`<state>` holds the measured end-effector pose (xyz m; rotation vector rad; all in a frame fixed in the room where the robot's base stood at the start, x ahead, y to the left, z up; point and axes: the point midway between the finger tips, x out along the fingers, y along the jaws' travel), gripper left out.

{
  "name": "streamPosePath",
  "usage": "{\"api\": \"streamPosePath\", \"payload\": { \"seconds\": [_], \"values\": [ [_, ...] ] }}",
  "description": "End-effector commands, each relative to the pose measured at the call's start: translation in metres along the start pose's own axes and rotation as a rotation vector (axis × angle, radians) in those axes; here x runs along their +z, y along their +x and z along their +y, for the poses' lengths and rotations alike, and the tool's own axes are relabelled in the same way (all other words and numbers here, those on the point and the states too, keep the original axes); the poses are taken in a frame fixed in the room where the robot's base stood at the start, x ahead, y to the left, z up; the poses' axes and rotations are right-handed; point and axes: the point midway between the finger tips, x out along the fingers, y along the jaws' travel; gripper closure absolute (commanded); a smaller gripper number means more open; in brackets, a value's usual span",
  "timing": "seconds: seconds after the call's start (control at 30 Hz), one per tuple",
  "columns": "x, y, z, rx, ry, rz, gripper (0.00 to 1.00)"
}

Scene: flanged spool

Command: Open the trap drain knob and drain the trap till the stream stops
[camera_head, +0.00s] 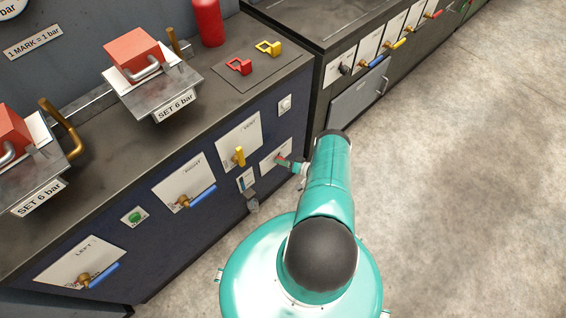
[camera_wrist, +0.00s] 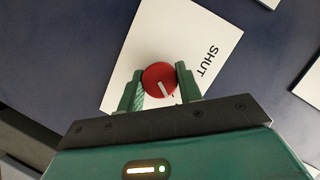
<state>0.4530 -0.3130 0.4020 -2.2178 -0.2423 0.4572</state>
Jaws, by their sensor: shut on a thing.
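A round red knob (camera_wrist: 157,77) with a white line on it stands on a white plate (camera_wrist: 182,38) marked SHUT in the wrist view. The line slants down, away from the word SHUT. My gripper (camera_wrist: 160,71) is shut on the knob, one green finger on each side. In the head view my gripper (camera_head: 284,161) reaches the plate (camera_head: 271,163) at the cabinet's right end, and the knob is mostly hidden there. A small sight gauge (camera_head: 246,181) and a greyish cup or outlet (camera_head: 253,205) sit left of and below it. I can make out no stream.
The dark blue cabinet front also carries a yellow lever (camera_head: 239,156) and blue-handled valves (camera_head: 200,197) on white plates. Red (camera_head: 239,66) and yellow (camera_head: 268,47) clips lie on the counter. The concrete floor (camera_head: 460,190) to the right is clear.

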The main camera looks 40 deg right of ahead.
Motion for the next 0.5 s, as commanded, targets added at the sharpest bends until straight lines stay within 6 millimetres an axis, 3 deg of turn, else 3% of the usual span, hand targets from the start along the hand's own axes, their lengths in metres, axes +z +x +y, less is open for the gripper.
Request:
{"api": "streamPosePath", "payload": {
  "seconds": [0.2,0.23,0.3,0.33,0.5],
  "values": [
    [-0.0004,0.0002,-0.0003,-0.001,0.001,0.002,0.88],
    [-0.0004,0.0002,-0.0003,-0.001,0.001,0.002,0.61],
    [-0.0003,0.0002,-0.0003,-0.001,0.001,0.002,0.47],
    [-0.0003,0.0002,-0.0003,-0.001,0.000,0.001,0.43],
    [-0.0001,0.0001,-0.0001,0.000,0.000,0.001,0.43]
  ]
}}
